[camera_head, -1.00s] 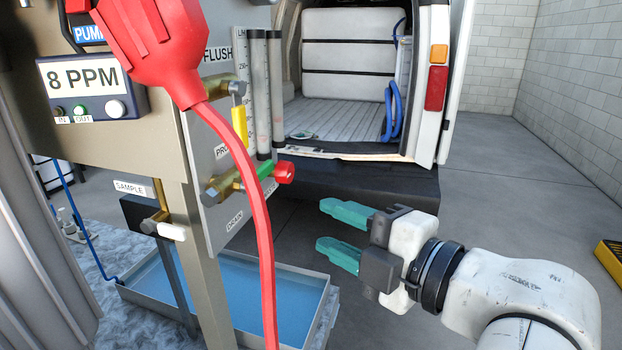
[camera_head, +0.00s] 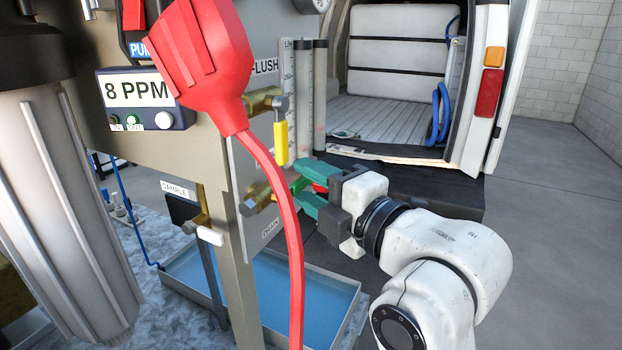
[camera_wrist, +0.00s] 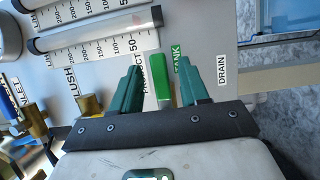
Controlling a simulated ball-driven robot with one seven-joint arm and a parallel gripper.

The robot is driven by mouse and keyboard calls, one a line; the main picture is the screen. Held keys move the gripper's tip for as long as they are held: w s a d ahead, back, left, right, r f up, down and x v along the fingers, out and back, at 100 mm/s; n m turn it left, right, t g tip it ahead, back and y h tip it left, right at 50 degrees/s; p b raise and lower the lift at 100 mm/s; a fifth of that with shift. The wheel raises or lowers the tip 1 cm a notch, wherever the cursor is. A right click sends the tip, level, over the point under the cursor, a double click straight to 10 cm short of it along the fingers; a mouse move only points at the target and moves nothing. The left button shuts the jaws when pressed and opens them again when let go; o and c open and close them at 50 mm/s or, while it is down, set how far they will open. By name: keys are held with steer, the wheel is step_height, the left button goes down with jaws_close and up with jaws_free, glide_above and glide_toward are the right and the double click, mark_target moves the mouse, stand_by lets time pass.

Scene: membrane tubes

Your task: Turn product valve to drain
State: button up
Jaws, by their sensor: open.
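The product valve has a brass body (camera_head: 258,198) on the grey panel, below the flush valve. In the wrist view the green lever (camera_wrist: 160,82) lies between the two teal fingers, beside the TANK label (camera_wrist: 180,60). My gripper (camera_head: 300,184) is open around the lever, with gaps on both sides in the wrist view (camera_wrist: 160,76). The DRAIN label (camera_head: 270,228) is low on the panel, and right of the fingers in the wrist view (camera_wrist: 222,70).
A red plug (camera_head: 205,60) with a hanging red cable (camera_head: 285,220) crosses in front of the panel. The flush valve's yellow lever (camera_head: 281,142) hangs just above my gripper. A sample valve (camera_head: 205,228) and a water tray (camera_head: 345,285) are below. A van (camera_head: 400,110) stands behind.

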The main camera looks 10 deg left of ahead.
steer(key=shift+w+a, duration=0.15)
jaws_close()
stand_by(0.4)
